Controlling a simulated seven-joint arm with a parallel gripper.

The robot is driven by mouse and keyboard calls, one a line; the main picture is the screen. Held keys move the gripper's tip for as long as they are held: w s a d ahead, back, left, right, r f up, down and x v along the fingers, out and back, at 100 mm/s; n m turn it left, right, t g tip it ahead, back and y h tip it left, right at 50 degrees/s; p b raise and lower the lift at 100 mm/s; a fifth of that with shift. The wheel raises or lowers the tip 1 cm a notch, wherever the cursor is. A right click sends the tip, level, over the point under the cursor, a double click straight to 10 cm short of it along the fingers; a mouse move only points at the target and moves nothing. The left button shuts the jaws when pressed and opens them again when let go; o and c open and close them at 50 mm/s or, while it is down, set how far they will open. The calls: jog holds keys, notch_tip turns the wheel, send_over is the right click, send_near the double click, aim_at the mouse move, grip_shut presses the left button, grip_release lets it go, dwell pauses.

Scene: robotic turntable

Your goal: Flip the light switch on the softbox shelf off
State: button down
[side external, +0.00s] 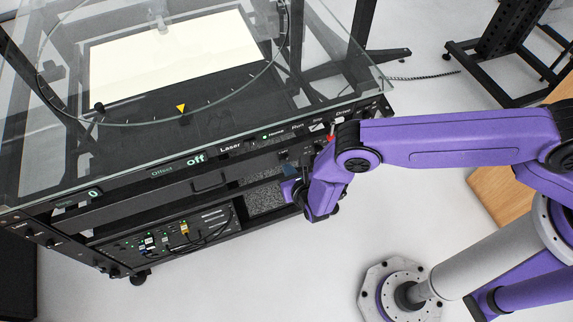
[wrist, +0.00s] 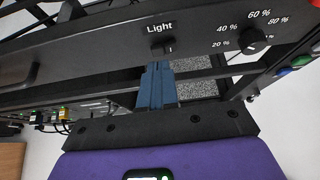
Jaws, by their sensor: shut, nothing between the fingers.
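The light switch is a small black rocker (wrist: 162,47) under the white word "Light" on the black shelf front in the wrist view. My gripper (wrist: 158,66) has blue fingers, shut and empty. Its fingertips are just below the switch in the picture; I cannot tell whether they touch it. In the side external view my gripper (side external: 287,172) is at the front right of the turntable rig, low by the shelf front. The switch is too small to make out clearly there.
A dimmer knob (wrist: 252,41) with percent marks is right of the switch. Coloured buttons (wrist: 300,62) are at the far right. A drawer handle (side external: 209,181) and a rack panel with cables (side external: 170,238) are to the left. Glass (side external: 330,75) covers the turntable.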

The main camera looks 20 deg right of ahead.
aim_at(284, 159)
jog(key=shift+w, duration=0.95)
jog(key=shift+w, duration=0.1)
